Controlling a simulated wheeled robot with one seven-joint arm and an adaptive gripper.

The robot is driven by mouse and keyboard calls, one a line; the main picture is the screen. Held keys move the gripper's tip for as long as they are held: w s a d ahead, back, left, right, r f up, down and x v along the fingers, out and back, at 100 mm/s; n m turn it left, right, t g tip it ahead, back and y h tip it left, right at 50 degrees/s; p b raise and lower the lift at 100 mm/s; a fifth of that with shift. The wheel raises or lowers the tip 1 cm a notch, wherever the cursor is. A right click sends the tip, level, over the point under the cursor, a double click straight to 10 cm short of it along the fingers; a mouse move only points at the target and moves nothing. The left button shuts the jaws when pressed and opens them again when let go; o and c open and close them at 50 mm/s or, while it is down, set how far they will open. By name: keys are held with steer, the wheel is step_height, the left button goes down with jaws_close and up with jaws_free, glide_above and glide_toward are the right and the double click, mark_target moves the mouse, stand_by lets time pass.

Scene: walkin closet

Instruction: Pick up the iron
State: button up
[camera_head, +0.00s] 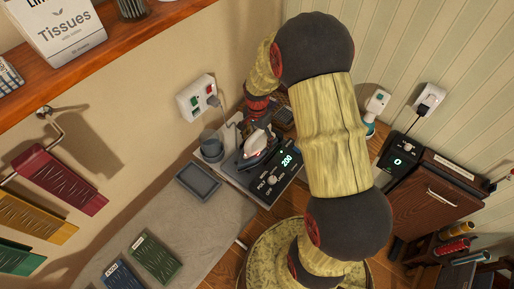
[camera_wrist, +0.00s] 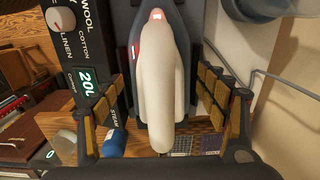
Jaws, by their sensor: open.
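The iron (camera_head: 257,147) has a pale handle and a dark body, and rests on a dark station with a "200" display (camera_head: 284,161). In the wrist view the iron's pale handle (camera_wrist: 160,75) lies lengthwise between the two fingers of my gripper (camera_wrist: 160,95). The fingers are spread, with a visible gap on each side of the handle. In the head view my gripper (camera_head: 258,118) is just above and behind the iron, partly hidden by my arm.
A grey cup (camera_head: 211,146) stands close left of the station, with a grey tray (camera_head: 199,181) in front. A wall socket (camera_head: 199,98) is behind. A wooden shelf (camera_head: 110,38) overhangs the upper left.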

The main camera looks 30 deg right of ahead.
steer(key=shift+f, duration=0.7)
steer(key=shift+c, duration=0.7)
jaws_close()
steer(key=shift+w+r, duration=0.1)
